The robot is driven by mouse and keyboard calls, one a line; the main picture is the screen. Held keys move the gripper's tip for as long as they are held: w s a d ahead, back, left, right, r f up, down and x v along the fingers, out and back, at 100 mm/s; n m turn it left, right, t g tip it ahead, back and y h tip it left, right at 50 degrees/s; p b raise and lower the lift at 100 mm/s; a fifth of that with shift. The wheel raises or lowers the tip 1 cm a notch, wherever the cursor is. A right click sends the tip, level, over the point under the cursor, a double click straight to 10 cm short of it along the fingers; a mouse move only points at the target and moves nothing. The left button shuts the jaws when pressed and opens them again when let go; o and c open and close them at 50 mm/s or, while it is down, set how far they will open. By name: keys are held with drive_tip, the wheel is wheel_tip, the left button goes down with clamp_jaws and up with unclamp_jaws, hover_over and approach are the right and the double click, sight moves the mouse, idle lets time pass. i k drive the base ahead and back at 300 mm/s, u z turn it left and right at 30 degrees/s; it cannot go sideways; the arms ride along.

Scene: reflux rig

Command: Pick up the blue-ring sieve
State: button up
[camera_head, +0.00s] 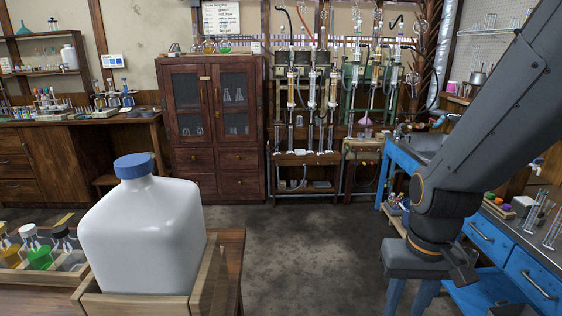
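I cannot make out a blue-ring sieve anywhere in the head view. My arm comes down from the upper right of the picture. The dark part at its lower end, where my gripper (460,268) seems to be, is in front of the blue bench at the right. The fingers are too dark and small to tell open from shut, and I see nothing held there.
A large white jug (146,240) with a blue cap stands in a wooden tray at the front left, beside several small bottles. A wooden cabinet (212,130) and glassware rigs line the back. A blue bench (484,235) stands at the right. The middle floor is clear.

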sight(149, 114)
drive_tip(key=z, duration=0.05)
drive_tip(key=i, duration=1.7)
drive_tip(key=u, duration=1.05)
drive_tip(key=i, duration=1.65)
drive_tip(key=u, duration=0.65)
drive_tip(key=i, duration=1.45)
drive_tip(key=u, duration=0.1)
